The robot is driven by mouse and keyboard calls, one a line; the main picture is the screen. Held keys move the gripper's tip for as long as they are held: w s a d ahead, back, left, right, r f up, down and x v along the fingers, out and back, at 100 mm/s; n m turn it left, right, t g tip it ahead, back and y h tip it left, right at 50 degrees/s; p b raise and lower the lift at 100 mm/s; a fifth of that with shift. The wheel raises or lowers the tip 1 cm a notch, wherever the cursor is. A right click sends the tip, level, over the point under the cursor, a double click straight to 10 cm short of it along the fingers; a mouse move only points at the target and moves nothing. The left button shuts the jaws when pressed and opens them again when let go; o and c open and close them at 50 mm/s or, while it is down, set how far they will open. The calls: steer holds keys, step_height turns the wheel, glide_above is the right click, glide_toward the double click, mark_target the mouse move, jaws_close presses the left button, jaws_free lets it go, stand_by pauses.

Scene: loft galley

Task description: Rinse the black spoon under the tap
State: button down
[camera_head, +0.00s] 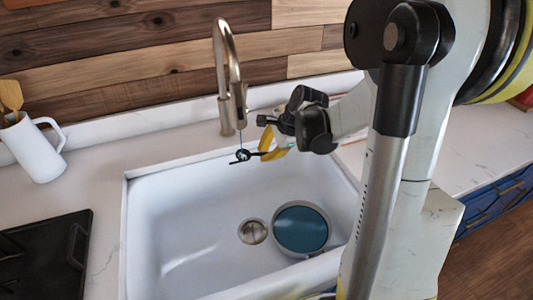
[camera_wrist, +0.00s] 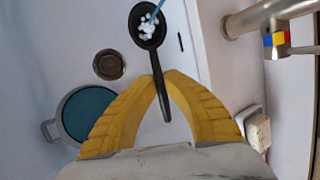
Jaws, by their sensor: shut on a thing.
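My gripper (camera_head: 268,146) has its yellow fingers shut on the handle of the black spoon (camera_head: 242,156), over the back part of the sink. In the wrist view my gripper (camera_wrist: 162,80) pinches the handle, and the bowl of the spoon (camera_wrist: 146,38) points away from me. The silver tap (camera_head: 230,80) arches above; it also shows in the wrist view (camera_wrist: 262,17). A thin blue stream of water (camera_head: 240,138) falls from the spout onto the spoon's bowl, where white splashes (camera_wrist: 148,27) show.
The white sink (camera_head: 180,230) holds a blue round pan (camera_head: 300,229) beside the drain (camera_head: 252,231). A white jug (camera_head: 36,150) with wooden utensils and a black tray (camera_head: 45,250) stand on the left counter. A pale block (camera_wrist: 257,131) lies at the lower right of the wrist view.

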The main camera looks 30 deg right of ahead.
steer(key=shift+d, duration=0.15)
steer(key=shift+s+d, duration=0.15)
steer(key=shift+d, duration=0.3)
steer(key=shift+a, duration=0.15)
steer(key=shift+a, duration=0.45)
stand_by(0.3)
steer(key=s+a, duration=0.2)
steer(key=s, duration=0.5)
steer(key=shift+s, duration=0.25)
stand_by(1.3)
